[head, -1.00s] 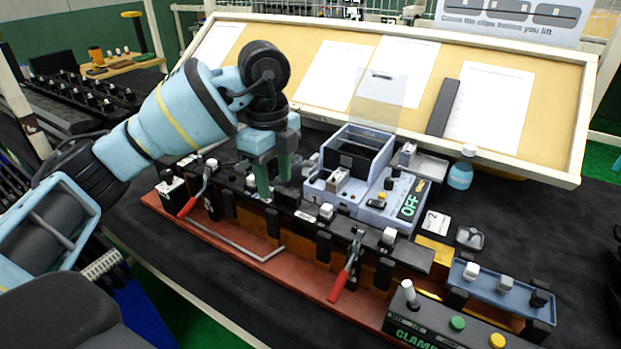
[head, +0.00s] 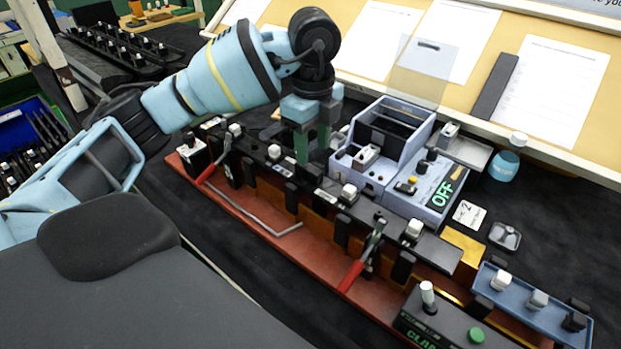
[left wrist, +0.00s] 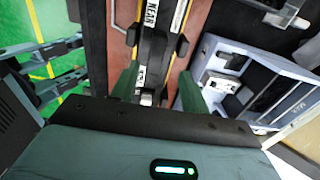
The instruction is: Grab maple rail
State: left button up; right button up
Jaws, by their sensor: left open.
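A long rail with an orange-brown wood side (head: 320,207) and black strips on top runs across the red base (head: 230,205). I take it for the maple rail; its ends are partly hidden by clamps and blocks. My left gripper (head: 312,147) points down over the rail's left half, beside the grey-blue control box. Its green fingers are apart and empty. In the left wrist view the open left gripper (left wrist: 158,88) has one finger to each side of a black strip with white labels (left wrist: 146,55). I cannot tell whether the fingers touch it. My right gripper is not in view.
The grey-blue box (head: 395,150) reading OFF stands close behind the gripper. Red-handled clamps (head: 352,274) stick up along the rail. A blue tray (head: 525,305) and a clamp control box (head: 440,325) are at the right.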

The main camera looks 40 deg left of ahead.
aim_at(311, 168)
pick_arm(q)
jog(key=f, duration=0.5)
jog(key=shift+s, duration=0.35)
jog(key=shift+c, duration=0.2)
jog(key=shift+r, duration=0.1)
grip_shut()
